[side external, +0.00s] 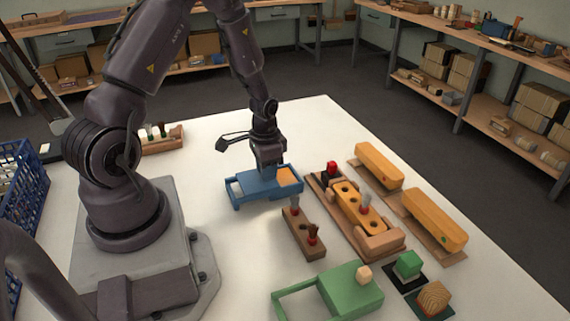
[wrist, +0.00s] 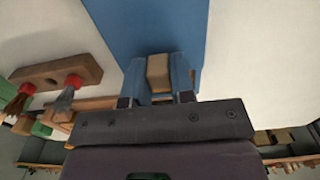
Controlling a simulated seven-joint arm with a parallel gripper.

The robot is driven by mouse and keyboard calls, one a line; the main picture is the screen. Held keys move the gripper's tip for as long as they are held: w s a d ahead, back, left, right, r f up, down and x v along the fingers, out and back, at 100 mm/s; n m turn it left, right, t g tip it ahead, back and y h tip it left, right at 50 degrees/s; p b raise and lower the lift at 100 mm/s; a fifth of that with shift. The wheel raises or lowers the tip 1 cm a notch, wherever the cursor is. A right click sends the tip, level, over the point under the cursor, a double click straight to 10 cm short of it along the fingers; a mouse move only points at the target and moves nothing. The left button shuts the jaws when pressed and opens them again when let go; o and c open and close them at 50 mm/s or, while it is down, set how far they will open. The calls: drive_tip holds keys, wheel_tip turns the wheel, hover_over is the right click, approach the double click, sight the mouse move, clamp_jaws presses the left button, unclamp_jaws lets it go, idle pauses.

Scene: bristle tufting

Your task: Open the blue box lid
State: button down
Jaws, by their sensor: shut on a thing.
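The blue box (side external: 262,193) stands on the white table in the side view, below my gripper (side external: 270,167). Open blue rails extend from its left side. An orange patch (side external: 289,177) shows at its right end, beside the blue top. In the wrist view the blue lid (wrist: 130,25) fills the upper middle. A light wooden knob (wrist: 158,68) sits between my two fingers, and my gripper (wrist: 159,75) is shut on it. In the side view the knob is hidden by my gripper.
A wooden rack with brushes (side external: 303,235) stands close to the right of the blue box. Beyond it are a long wooden fixture (side external: 360,215) and orange blocks (side external: 435,220). A green box with a knob (side external: 345,290) stands at the front. The table behind the blue box is clear.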

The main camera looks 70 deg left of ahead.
sight(254, 180)
drive_tip(key=shift+s, duration=1.8)
drive_tip(key=c, duration=1)
unclamp_jaws()
drive_tip(key=shift+o, duration=0.2)
drive_tip(key=shift+w, duration=0.1)
drive_tip(key=shift+r, duration=0.3)
wheel_tip(254, 180, up, 12)
drive_tip(key=shift+r, duration=0.2)
